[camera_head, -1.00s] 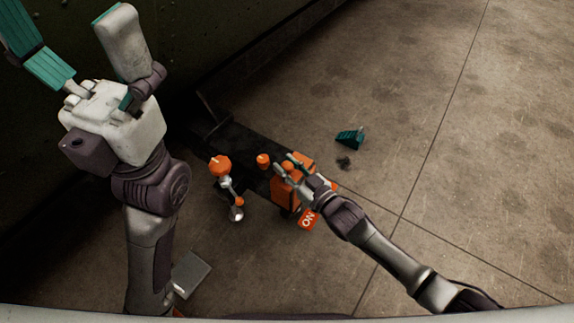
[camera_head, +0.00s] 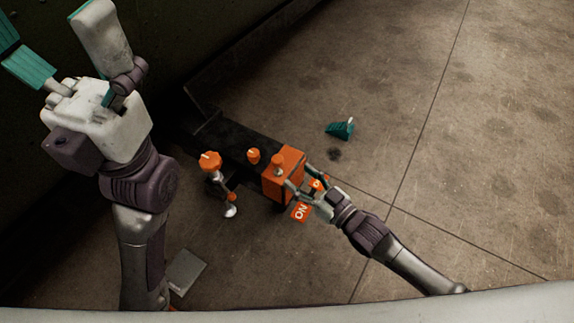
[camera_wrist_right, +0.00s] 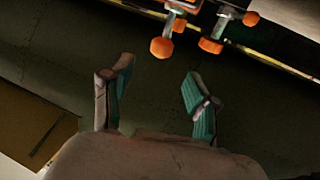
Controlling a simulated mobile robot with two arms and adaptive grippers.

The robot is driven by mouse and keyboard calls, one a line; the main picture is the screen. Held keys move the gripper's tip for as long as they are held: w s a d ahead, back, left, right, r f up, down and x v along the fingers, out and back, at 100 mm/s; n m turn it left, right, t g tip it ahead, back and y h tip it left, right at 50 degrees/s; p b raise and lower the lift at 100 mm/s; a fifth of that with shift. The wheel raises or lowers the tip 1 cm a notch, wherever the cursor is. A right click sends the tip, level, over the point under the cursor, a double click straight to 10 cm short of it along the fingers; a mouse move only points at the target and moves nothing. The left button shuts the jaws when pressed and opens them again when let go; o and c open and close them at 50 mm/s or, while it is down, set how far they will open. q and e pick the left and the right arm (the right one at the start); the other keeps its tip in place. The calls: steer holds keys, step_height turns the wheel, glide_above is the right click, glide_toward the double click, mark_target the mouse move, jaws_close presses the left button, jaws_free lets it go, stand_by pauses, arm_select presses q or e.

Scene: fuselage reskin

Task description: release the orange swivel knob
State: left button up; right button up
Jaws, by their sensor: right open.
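An orange box (camera_head: 284,180) with a small round orange knob (camera_head: 278,160) on top stands near the middle of the head view. I cannot tell for certain whether this knob is the swivel knob. My right gripper (camera_head: 298,177) is open and empty, at the box's right side, with its fingers apart from the top knob. In the right wrist view its two spread fingers (camera_wrist_right: 156,90) have nothing between them. Rounded orange ends (camera_wrist_right: 162,47) on metal stems show beyond them. My left gripper (camera_head: 65,52) is open and empty at the upper left.
An orange-topped metal piece (camera_head: 210,162) and a smaller orange knob (camera_head: 253,156) stand left of the box. A teal wedge-like object (camera_head: 341,129) lies on the floor. The concrete floor at right is clear.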

steer(key=shift+v, duration=1.6)
